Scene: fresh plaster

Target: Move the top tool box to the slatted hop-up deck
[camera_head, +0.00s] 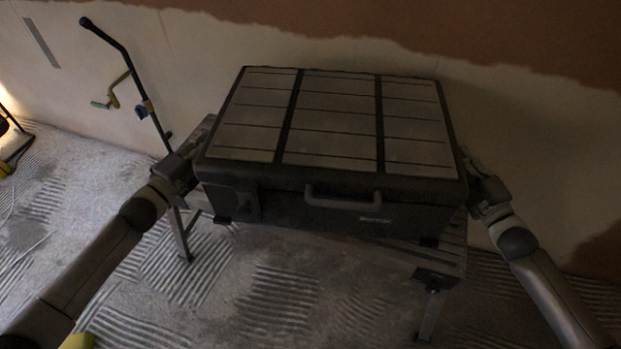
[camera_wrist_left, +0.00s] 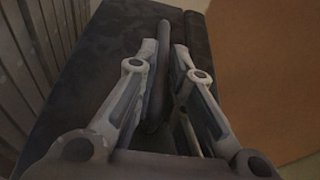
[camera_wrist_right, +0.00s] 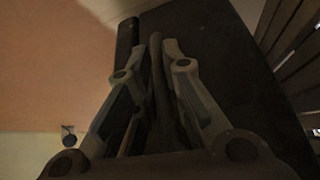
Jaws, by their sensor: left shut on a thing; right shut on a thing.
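The tool box (camera_head: 340,185) is a large dark case with a grey panelled lid and a front handle. It is directly over the slatted hop-up deck (camera_head: 453,240), whose ends and legs show below it; contact between them is hard to make out. My left gripper (camera_head: 186,165) is at the box's left side, and in the left wrist view its fingers (camera_wrist_left: 163,50) are shut on a side handle. My right gripper (camera_head: 478,185) is at the right side, and in the right wrist view its fingers (camera_wrist_right: 153,50) are shut on the other side handle.
A dark stand (camera_head: 128,70) with a bent top leans near the wall behind and left of the deck. Something yellow and black (camera_head: 8,150) lies at the far left. The plaster wall (camera_head: 350,40) is close behind the box. The ridged floor in front is mostly clear.

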